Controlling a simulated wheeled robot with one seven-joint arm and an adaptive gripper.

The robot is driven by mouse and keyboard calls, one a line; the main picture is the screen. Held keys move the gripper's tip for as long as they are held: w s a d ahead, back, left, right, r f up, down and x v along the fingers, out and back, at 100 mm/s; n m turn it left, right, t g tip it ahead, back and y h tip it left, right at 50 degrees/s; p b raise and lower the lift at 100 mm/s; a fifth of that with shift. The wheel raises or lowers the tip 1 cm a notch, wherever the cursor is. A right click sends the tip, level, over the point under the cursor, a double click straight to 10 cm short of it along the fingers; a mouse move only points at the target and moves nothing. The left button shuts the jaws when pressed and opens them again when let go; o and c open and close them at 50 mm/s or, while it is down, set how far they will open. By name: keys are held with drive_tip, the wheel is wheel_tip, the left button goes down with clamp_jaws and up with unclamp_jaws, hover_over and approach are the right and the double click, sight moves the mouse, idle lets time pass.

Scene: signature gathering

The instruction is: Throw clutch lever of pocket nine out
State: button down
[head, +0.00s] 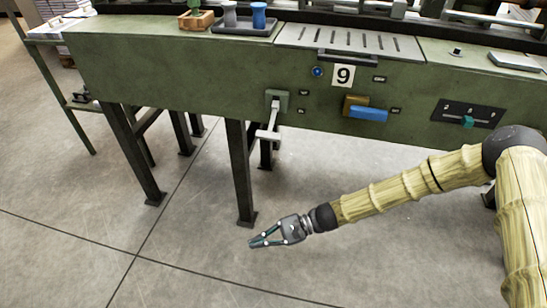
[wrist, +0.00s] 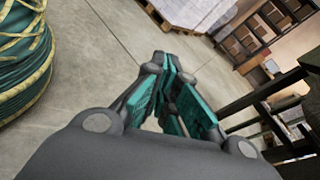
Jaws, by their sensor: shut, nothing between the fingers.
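The pocket panel marked with a number 9 plate (head: 343,76) is on the front of a long green machine (head: 200,70). Left of the number, a pale lever (head: 272,118) hangs down from a green bracket and ends in a crossbar. Below the number is a blue handle (head: 368,114) on a yellow-brown block. I cannot tell from any label which is the clutch lever. My gripper (head: 252,242) is shut and empty, low over the floor, below and in front of the pale lever and apart from it. Its closed fingers (wrist: 168,68) show in the wrist view, with neither control visible there.
A slider with a teal knob (head: 468,121) is on the panel at right. A dark machine leg (head: 240,175) stands just behind my gripper. A wooden holder (head: 196,20) and a dark tray (head: 247,27) sit on top. Open concrete floor (head: 70,220) lies to the left.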

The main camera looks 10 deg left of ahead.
sight(273, 118)
drive_tip(key=w+r+y+b, duration=0.6)
drive_tip(key=w+b, duration=0.1)
drive_tip(key=w, duration=0.6)
drive_tip(key=w+d+r+n+g+y+b, duration=0.1)
drive_tip(key=w+d+r+g+y+b, duration=0.1)
drive_tip(key=w+d+r+y+b, duration=0.2)
drive_tip(key=w+d+r, duration=0.3)
drive_tip(key=w, duration=0.2)
drive_tip(key=shift+w+d+b, duration=0.25)
drive_tip(key=shift+w+b, duration=0.15)
drive_tip(key=d+r+b+x, duration=0.2)
drive_tip(key=b+x, duration=0.2)
drive_tip(key=x, duration=0.9)
drive_tip(key=shift+s+b, duration=0.35)
drive_tip(key=shift+s, duration=0.05)
drive_tip(key=shift+d, duration=0.1)
